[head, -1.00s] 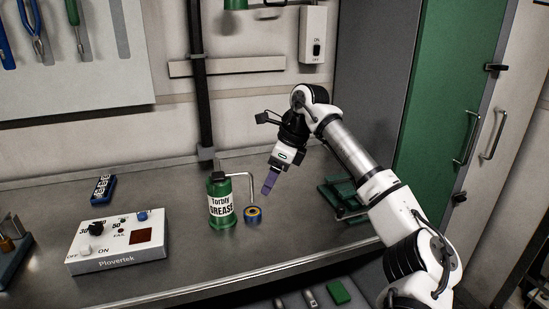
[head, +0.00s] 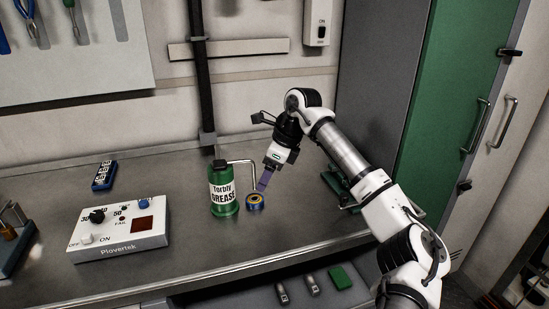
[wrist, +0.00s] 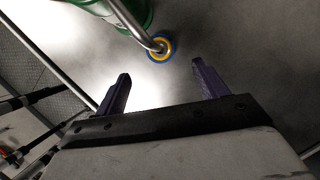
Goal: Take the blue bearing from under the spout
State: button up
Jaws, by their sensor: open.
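The blue bearing (head: 254,202), a small ring with a yellow inner band, lies on the metal bench under the spout (head: 250,164) of the green grease dispenser (head: 222,191). In the wrist view the bearing (wrist: 160,47) shows ahead of the fingers, with the spout (wrist: 138,33) end over it. My gripper (head: 263,184) points down, close above the bearing on its right in the head view. In the wrist view my gripper (wrist: 160,75) has its two purple fingers apart with nothing between them. The fingertips appear short of the bearing.
A white Plovertek control box (head: 118,227) stands left of the dispenser. A blue block (head: 103,176) lies behind it. A green rack (head: 338,185) sits right of my gripper, partly hidden by my arm. The bench front between is clear.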

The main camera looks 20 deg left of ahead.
aim_at(256, 199)
jog(key=p+x, duration=0.1)
jog(key=x, duration=0.7)
jog(key=shift+a+f+p, duration=0.15)
jog(key=shift+f+p, duration=0.15)
jog(key=shift+p, duration=0.05)
jog(key=c, duration=1.1)
jog(key=shift+c, duration=0.2)
